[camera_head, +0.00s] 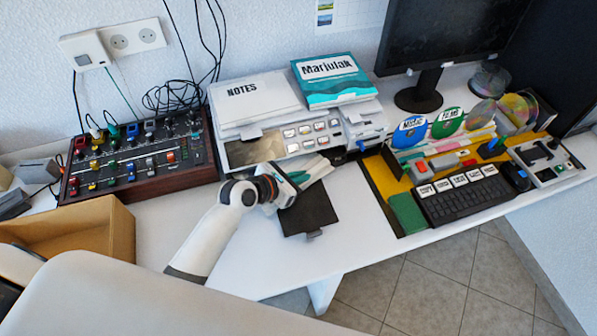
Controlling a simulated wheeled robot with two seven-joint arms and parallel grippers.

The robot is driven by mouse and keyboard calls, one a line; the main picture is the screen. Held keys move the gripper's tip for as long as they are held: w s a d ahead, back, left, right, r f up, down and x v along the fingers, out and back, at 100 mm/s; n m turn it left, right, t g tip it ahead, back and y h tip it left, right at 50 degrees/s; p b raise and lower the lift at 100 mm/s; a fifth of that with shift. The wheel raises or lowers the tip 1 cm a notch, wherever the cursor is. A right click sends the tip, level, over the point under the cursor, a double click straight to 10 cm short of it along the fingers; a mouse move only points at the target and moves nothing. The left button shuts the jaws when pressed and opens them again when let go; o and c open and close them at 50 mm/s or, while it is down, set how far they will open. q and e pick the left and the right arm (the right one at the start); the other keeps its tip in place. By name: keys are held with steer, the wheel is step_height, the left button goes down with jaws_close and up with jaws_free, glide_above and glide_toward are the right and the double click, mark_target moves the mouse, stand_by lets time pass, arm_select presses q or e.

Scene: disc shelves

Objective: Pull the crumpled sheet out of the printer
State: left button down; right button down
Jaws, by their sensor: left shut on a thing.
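The white printer (300,139) stands at the back of the desk, with rows of buttons on its front. A pale crumpled sheet (315,170) sticks out at the lower front of the printer, above a dark flap or tray (308,212). My left gripper (292,184) is at the front of the printer, shut on the crumpled sheet. The wrist hides the fingertips and part of the sheet, so the exact grip is hard to see. How much of the sheet is inside the printer is hidden. My right gripper is not in view.
A notes stack (253,98) and a teal book (334,80) lie on the printer. A mixer (140,157) and cardboard box (75,232) are at left. A keyboard (464,200), discs (447,122) and monitor (445,45) are at right. The desk (345,245) is clear in front.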

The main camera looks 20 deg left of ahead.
mark_target(308, 207)
arm_select(q)
steer(key=shift+s+d+r+p, duration=0.1)
steer(key=shift+s+d+p, duration=0.5)
steer(key=shift+s+p, duration=0.25)
steer(key=shift+s+d+r+p, duration=0.1)
steer(key=shift+s+d+p, duration=0.55)
steer(key=shift+s, duration=0.25)
steer(key=shift+s+d+p, duration=0.4)
steer(key=shift+s+p, duration=0.05)
steer(key=shift+s, duration=0.2)
steer(key=shift+s+d+p, duration=0.35)
steer(key=shift+s+p, duration=0.1)
steer(key=shift+s, duration=0.15)
step_height(308, 207, up, 7)
steer(key=s+d+p, duration=0.1)
steer(key=p, duration=0.8)
steer(key=shift+s, duration=0.25)
